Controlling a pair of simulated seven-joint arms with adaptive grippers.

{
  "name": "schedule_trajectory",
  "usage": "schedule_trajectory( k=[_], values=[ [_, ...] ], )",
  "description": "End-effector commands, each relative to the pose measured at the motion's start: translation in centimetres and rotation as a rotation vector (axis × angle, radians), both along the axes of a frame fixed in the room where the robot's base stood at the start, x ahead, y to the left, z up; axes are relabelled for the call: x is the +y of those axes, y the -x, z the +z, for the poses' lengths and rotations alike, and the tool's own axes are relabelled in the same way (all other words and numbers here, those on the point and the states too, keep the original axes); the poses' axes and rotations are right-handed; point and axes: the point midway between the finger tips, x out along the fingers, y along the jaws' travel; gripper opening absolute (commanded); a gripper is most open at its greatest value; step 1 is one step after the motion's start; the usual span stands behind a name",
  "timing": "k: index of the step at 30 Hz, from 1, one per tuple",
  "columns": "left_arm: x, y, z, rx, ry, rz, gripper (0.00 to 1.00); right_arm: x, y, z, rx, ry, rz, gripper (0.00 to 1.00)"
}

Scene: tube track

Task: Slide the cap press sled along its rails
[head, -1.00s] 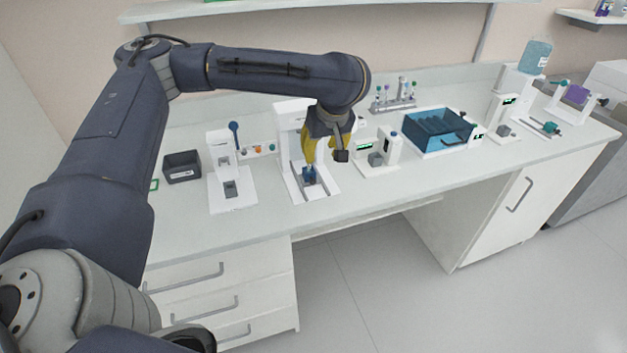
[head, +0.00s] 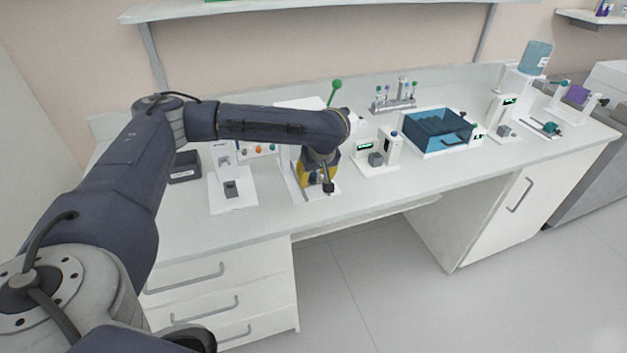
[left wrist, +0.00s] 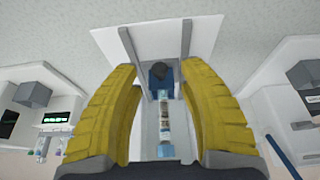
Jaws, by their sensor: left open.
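The cap press (head: 298,192) is a white stand with a flat base and a green-knobbed lever (head: 335,88). My left gripper (head: 318,184), with yellow fingers, is low over its base and hides most of the sled in the head view. In the left wrist view, the blue sled (left wrist: 154,82) with a dark round knob (left wrist: 160,71) sits between two grey rails (left wrist: 129,45). A labelled tube (left wrist: 164,122) shows behind it. My left gripper (left wrist: 160,78) is open, its fingers on either side of the sled; contact cannot be told. My right gripper is not in view.
A small device with a green display (head: 364,147) stands close on the right. The counter front is clear.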

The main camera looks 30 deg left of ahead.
Motion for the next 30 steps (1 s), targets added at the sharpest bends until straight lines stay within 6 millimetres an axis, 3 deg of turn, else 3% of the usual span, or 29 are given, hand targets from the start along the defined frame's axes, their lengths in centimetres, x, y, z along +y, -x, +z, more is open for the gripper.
schedule_trajectory(
  k=[6, 20, 30],
  values=[
    [0.4, -0.4, -1.5, 0.001, 0.001, 0.000, 0.41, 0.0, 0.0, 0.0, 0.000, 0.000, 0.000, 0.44],
    [0.6, -0.5, -1.9, -0.001, 0.001, 0.000, 0.41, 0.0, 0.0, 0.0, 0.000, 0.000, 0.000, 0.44],
    [0.6, -0.5, -1.9, -0.001, 0.001, 0.000, 0.02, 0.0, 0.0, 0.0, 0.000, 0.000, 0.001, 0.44]
  ],
)
